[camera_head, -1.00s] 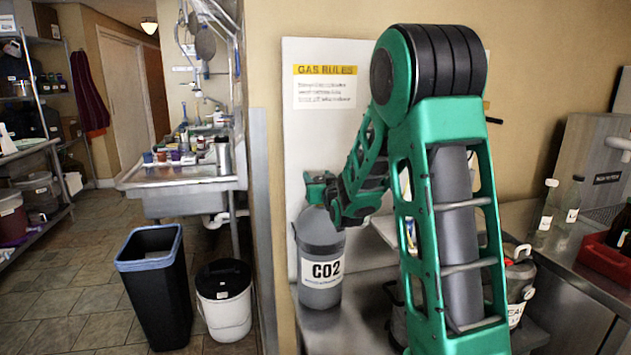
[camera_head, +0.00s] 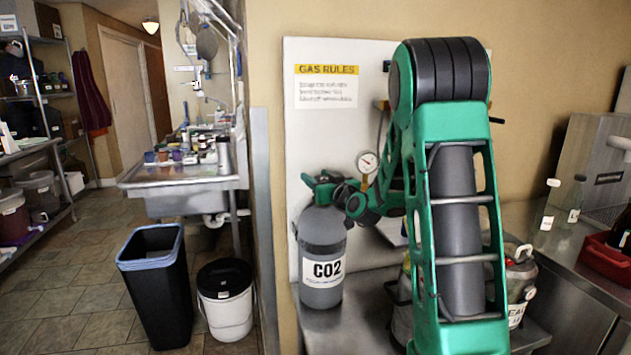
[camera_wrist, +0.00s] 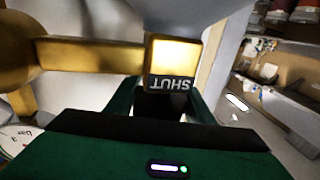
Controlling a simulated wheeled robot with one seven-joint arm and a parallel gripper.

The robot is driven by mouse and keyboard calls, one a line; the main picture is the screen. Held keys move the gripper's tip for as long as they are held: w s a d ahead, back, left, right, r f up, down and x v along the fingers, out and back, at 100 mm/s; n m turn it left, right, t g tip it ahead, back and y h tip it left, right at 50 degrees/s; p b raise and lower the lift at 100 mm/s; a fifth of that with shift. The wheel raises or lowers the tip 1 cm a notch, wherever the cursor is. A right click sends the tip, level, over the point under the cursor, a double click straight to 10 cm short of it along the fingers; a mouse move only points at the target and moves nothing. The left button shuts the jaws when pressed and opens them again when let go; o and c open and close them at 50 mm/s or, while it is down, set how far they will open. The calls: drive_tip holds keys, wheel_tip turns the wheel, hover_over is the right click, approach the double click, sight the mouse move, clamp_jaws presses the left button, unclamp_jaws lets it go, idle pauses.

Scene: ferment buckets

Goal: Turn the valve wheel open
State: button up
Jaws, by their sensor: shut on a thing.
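The grey CO2 cylinder (camera_head: 321,245) stands upright on the metal bench. My gripper (camera_head: 318,184) is at its top, reaching in from the right, with its green fingers around the valve area. In the wrist view, my gripper (camera_wrist: 166,102) is shut just below a brass valve block (camera_wrist: 174,58), which carries an upside-down SHUT label (camera_wrist: 172,84). A brass stem (camera_wrist: 90,54) runs left from the block. The valve wheel is not clearly visible; what lies between the fingers is mostly hidden.
A round pressure gauge (camera_head: 367,162) stands close beside my forearm. A GAS RULES board (camera_head: 327,87) is behind the cylinder. Kegs (camera_head: 517,275) stand to the right on the bench, partly behind my arm. A black bin (camera_head: 157,285) and a white bucket (camera_head: 225,300) are on the floor.

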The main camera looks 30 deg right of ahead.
drive_tip(key=shift+s+a+r+n+g+y, duration=0.1)
drive_tip(key=shift+a+n+g+y, duration=0.15)
drive_tip(key=shift+n+y, duration=0.8)
drive_tip(key=shift+w+a+f+n+g+y, duration=0.25)
drive_tip(key=shift+n+y, duration=0.35)
drive_tip(key=shift+y, duration=0.9)
drive_tip(key=shift+s+a+r+n+g+y, duration=0.1)
drive_tip(key=shift+s+a+r+n+y, duration=0.2)
drive_tip(key=shift+n+y, duration=0.75)
drive_tip(key=shift+a+y, duration=0.1)
drive_tip(key=shift+y, duration=0.3)
drive_tip(key=o, duration=1)
drive_tip(key=shift+o, duration=0.2)
drive_tip(key=v, duration=1)
drive_tip(key=shift+s, duration=0.25)
